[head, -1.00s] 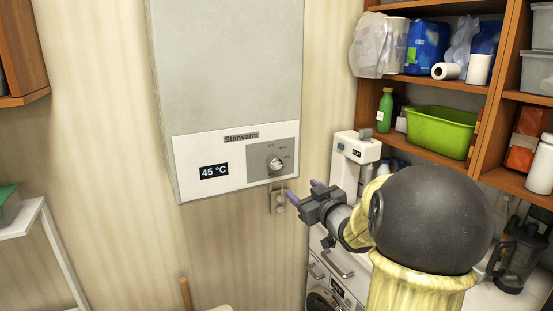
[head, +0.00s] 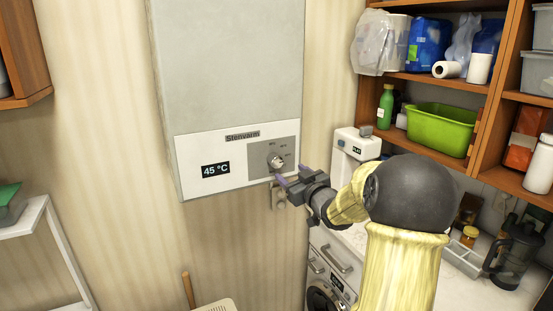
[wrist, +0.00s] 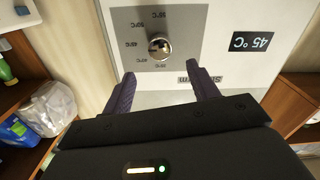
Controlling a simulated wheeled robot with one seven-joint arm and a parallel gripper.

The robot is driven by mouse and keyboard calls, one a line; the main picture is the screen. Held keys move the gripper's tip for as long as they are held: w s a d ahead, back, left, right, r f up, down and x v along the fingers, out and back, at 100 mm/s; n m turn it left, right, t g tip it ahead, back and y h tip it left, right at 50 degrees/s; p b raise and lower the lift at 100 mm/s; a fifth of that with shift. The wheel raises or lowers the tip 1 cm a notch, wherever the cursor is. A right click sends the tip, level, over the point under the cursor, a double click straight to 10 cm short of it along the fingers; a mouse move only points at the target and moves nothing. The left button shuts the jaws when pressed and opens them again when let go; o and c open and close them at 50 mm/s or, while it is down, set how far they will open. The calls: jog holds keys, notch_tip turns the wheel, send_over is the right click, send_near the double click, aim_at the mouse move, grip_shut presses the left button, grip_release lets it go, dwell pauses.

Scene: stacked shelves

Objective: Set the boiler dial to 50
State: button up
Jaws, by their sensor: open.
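The white boiler (head: 228,70) hangs on the wall, with a "Stenvarm" label and a display (head: 215,169) reading 45 °C. Its silver dial (head: 275,161) sits on a grey panel with temperature marks around it. My gripper (head: 291,178) is open, just below and to the right of the dial in the head view. In the wrist view the boiler appears upside down, and the dial (wrist: 159,46) lies beyond the gap between the purple fingertips (wrist: 163,80). The fingers look apart from the dial, with nothing between them. The display (wrist: 251,42) also shows there.
Wooden shelves (head: 435,80) with a green bin (head: 440,130) and bottles stand at the right. A white appliance (head: 355,150) is behind my arm, above a washing machine (head: 330,280). A metal bracket (head: 279,195) is under the boiler. The wall left of the boiler is clear.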

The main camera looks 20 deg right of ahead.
aim_at(278, 163)
jog(key=w+p, duration=0.3)
jog(key=w, duration=0.7)
jog(key=shift+w+a+p, duration=0.15)
jog(key=shift+a+p, duration=0.05)
jog(key=shift+p, duration=0.15)
jog(key=shift+c, duration=0.5)
jog(key=c, duration=0.9)
